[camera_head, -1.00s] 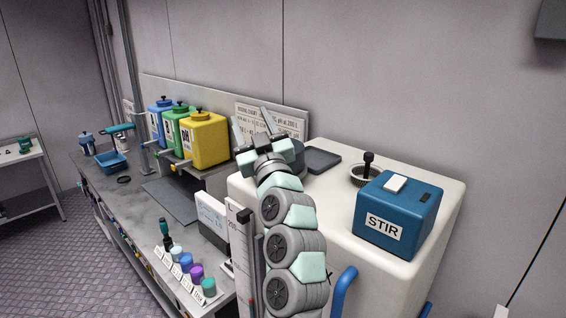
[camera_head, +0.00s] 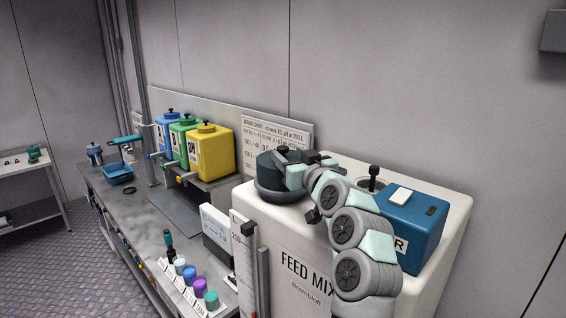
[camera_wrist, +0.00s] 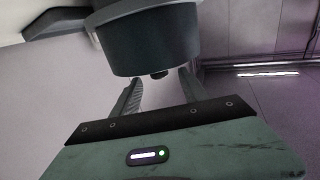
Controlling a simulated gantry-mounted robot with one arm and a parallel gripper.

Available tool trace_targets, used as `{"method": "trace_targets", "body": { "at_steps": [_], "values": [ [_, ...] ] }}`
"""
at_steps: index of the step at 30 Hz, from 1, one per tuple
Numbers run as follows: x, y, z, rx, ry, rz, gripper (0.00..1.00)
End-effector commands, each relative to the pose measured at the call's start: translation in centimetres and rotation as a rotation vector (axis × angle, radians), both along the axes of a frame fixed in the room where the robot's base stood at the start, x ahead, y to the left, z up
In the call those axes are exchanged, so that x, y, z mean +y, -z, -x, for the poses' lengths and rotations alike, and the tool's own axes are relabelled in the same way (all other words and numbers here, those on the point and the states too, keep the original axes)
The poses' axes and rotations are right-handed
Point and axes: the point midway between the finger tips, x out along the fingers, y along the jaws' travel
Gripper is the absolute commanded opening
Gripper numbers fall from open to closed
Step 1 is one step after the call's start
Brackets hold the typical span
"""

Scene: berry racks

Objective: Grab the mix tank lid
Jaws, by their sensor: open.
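The mix tank lid (camera_head: 268,170) is a dark teal round cap with a small dark knob, seated in a wider dark collar (camera_head: 280,193) at the left of the white feed mix tank (camera_head: 300,238). My gripper (camera_head: 287,156) is at the right side of the lid, near its top, and partly covers it. In the wrist view the lid (camera_wrist: 155,42) fills the upper middle, with its knob (camera_wrist: 158,74) between the open fingers of my gripper (camera_wrist: 161,84). I cannot tell whether the fingers touch the knob.
Small coloured-cap bottles line the bench front.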

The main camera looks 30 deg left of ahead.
Motion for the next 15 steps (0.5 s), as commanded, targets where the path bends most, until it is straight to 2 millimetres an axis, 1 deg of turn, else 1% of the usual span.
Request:
{"method": "trace_targets", "body": {
  "at_steps": [5, 10, 15],
  "values": [
    [1.1, -0.5, -1.0, -0.001, 0.001, 0.0, 0.52],
    [2.6, -0.5, -2.3, 0.001, 0.0, 0.001, 0.52],
    [3.6, -0.5, -3.0, -0.002, -0.001, 0.0, 0.52]
  ]
}}
